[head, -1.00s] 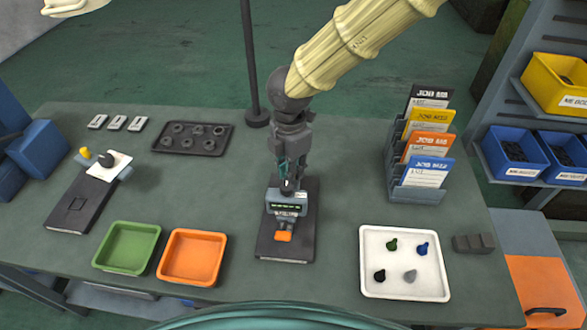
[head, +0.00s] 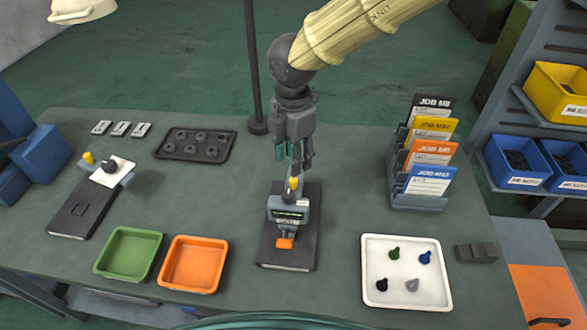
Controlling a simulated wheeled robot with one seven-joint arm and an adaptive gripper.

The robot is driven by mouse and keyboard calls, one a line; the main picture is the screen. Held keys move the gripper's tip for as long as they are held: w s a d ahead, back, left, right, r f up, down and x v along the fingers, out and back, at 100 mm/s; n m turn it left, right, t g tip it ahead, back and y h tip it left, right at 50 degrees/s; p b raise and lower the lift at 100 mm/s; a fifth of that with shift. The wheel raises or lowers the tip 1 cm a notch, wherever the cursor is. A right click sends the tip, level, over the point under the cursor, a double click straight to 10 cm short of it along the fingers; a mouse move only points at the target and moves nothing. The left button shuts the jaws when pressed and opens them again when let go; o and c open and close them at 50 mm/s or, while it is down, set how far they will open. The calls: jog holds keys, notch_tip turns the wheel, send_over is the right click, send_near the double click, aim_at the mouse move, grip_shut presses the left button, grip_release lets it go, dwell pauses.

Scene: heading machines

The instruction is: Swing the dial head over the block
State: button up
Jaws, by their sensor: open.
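A gauge stand with a dark base (head: 288,262) stands at the table's centre. Its grey head (head: 288,212) carries a small greenish display and a white label. A yellow-tipped knob (head: 293,184) stands on top of it. A small orange block (head: 285,243) is at the front of the head; whether the head covers part of it cannot be told. My gripper (head: 301,168) points down just above and behind the knob, open and empty. A second dark base (head: 83,207) at the left carries a white-faced piece (head: 111,170) and a yellow knob at its back end.
Green (head: 129,253) and orange (head: 193,263) trays lie front left. A white tray (head: 372,290) with several coloured pieces lies front right. A dark tray (head: 195,145) with round parts, a card rack (head: 418,201) and a thin post (head: 251,70) stand farther back.

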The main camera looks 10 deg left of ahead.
aim_at(293, 179)
jog(key=shift+r, duration=2.45)
